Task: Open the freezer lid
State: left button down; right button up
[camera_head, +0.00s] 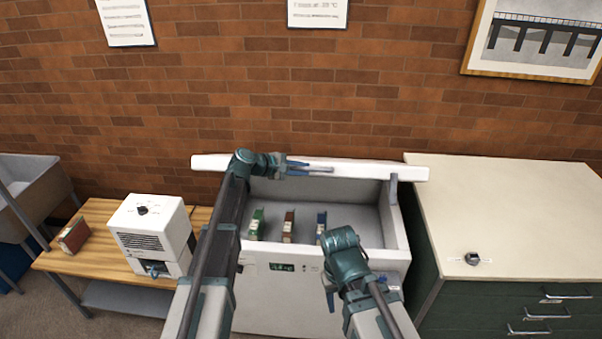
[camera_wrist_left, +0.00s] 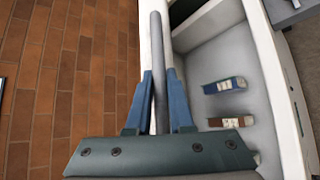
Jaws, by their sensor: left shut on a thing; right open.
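The white chest freezer (camera_head: 330,314) stands against the brick wall. Its lid (camera_head: 380,172) is raised upright at the back, so the inside shows. My left gripper (camera_head: 308,168) is at the lid's edge, shut on the lid's grey handle bar (camera_head: 322,169). In the left wrist view, its blue fingers (camera_wrist_left: 158,100) lie on both sides of the grey bar (camera_wrist_left: 156,50). My right gripper (camera_head: 386,284) is low by the freezer's front, apart from the lid; it is open and partly hidden by my own wrist.
Green, red-brown and blue boxes (camera_head: 288,226) stand inside the freezer. A wooden table (camera_head: 98,222) with a white device (camera_head: 150,236) and a small box (camera_head: 73,235) is at left. A cream-topped cabinet (camera_head: 510,220) stands close at right, with a small dark item (camera_head: 472,258) on it.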

pick_arm(q)
jog(key=shift+w+r+p, duration=0.7)
jog(key=shift+w+r, duration=0.05)
jog(key=shift+r, duration=0.2)
jog(key=c, duration=0.8)
grip_release()
jog(key=shift+p+v, duration=3.1)
jog(key=shift+v, duration=3.9)
